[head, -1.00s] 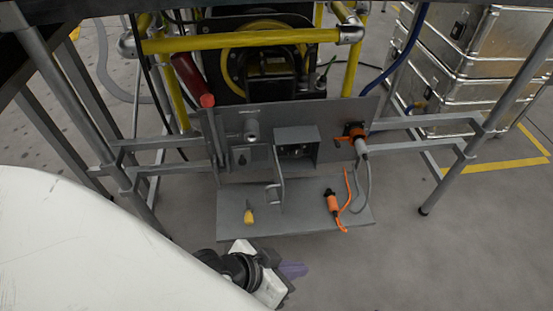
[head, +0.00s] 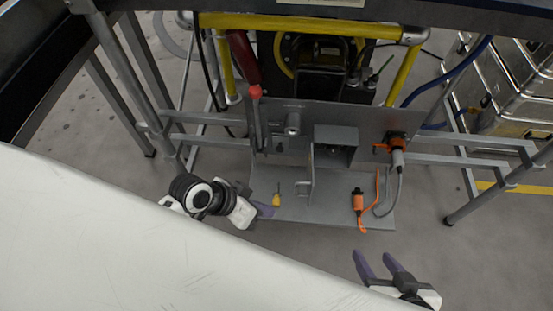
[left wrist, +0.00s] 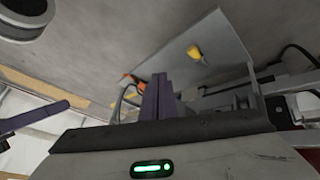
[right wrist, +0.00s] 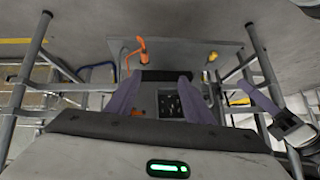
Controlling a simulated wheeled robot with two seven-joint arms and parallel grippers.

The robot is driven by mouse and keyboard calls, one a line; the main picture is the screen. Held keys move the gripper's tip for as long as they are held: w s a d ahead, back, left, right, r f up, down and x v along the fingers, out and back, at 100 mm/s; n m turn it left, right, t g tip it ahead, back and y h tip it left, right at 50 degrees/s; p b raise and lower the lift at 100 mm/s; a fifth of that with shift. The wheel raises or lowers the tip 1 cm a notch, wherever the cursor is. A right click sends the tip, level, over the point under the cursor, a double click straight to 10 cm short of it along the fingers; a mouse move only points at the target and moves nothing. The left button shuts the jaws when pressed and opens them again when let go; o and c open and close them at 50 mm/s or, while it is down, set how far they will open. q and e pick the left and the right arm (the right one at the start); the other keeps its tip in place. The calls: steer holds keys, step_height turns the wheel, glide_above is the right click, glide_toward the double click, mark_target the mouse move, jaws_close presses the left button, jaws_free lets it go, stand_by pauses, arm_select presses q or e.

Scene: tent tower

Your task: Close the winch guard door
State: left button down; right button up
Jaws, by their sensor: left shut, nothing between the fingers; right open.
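The winch guard is a grey box (head: 336,137) on the upright panel, its front opening partly visible. Its grey door (head: 311,165) stands open, swung outward at the box's left side, with a handle (head: 303,188) low on its left face. In the right wrist view the open box (right wrist: 172,106) shows between the fingers. My left gripper (head: 268,210) is shut and empty, left of the door and handle, apart from them, by the shelf's left edge. My right gripper (head: 378,264) is open and empty, in front of the shelf's right part, its fingers pointing toward the panel.
The grey shelf (head: 335,212) holds a yellow-handled tool (head: 276,199) and an orange connector (head: 358,200) with cord. An orange plug (head: 396,141) with grey cable sits on the panel's right. A red-knobbed lever (head: 255,92) stands left. Metal frame legs flank both sides.

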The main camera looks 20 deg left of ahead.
arm_select(q)
steer(key=w+a+r+g+h+p, duration=0.2)
steer(key=w+a+r+p, duration=0.5)
steer(key=r, duration=0.3)
steer(key=s+d+r+b+x, duration=0.1)
steer(key=d+b+x, duration=0.1)
steer(key=x, duration=1)
steer(key=shift+t, duration=0.3)
arm_select(e)
steer(key=shift+t+h, duration=0.4)
steer(key=r, duration=0.1)
steer(key=s+d+r, duration=0.1)
steer(key=r, duration=0.1)
steer(key=d+r, duration=0.1)
steer(key=shift+s+d+r, duration=0.1)
steer(key=shift+s+r, duration=0.15)
steer(key=shift+r, duration=0.05)
arm_select(q)
steer(key=shift+d, duration=0.1)
steer(key=shift+d, duration=0.2)
arm_select(e)
steer(key=shift+r, duration=0.1)
